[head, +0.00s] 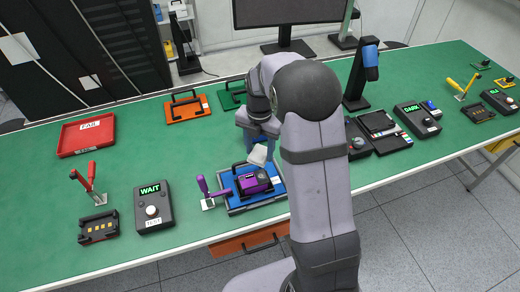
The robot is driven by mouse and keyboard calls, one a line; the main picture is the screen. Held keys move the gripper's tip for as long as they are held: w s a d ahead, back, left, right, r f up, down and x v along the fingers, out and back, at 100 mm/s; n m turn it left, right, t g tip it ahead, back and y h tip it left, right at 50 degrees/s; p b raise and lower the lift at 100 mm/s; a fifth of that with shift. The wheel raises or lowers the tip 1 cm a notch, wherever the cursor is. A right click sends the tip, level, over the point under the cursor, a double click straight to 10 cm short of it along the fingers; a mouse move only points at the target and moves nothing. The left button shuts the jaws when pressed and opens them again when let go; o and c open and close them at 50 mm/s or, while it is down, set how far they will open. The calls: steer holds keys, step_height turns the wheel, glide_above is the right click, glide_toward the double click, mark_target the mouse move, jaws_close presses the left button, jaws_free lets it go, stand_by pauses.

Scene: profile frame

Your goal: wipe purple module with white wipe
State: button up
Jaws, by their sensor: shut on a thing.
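The purple module (257,183) sits in a blue fixture (238,207) near the front edge of the green table, in the head view. A black frame and a dark round part show on and around it. A purple-handled clamp (203,187) stands at the fixture's left side. My gripper (259,143) points down just behind and above the module, partly hidden by my own arm. It is shut on the white wipe (257,155), which hangs below the fingers. I cannot tell whether the wipe touches the module.
Left on the green table (130,115) are a red FAIL tray (87,136), a red-handled clamp (90,179) and a WAIT box (153,208). Orange (186,107) and green (232,95) plates lie behind. My arm hides the table right of the fixture; several dark devices (417,120) stand beyond.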

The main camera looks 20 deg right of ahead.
mark_target(260, 173)
steer(key=shift+f+b, duration=3.2)
steer(key=shift+f, duration=0.75)
steer(key=shift+s+f, duration=0.25)
steer(key=shift+s, duration=0.35)
steer(key=shift+s+b, duration=0.9)
steer(key=shift+s, duration=0.6)
steer(key=shift+w+r+p, duration=0.25)
steer(key=shift+w+p, duration=0.05)
steer(key=shift+w, duration=0.05)
steer(key=shift+w+r, duration=0.1)
steer(key=shift+w, duration=0.25)
steer(key=shift+w+p, duration=0.5)
steer(key=shift+w, duration=0.4)
steer(key=shift+w+f, duration=0.2)
steer(key=shift+w, duration=0.15)
steer(key=shift+w+r+p, duration=0.25)
steer(key=shift+r+p, duration=0.6)
steer(key=shift+r, duration=0.4)
steer(key=shift+s+r+p, duration=0.1)
steer(key=shift+r+p, duration=2.3)
steer(key=shift+r, duration=0.45)
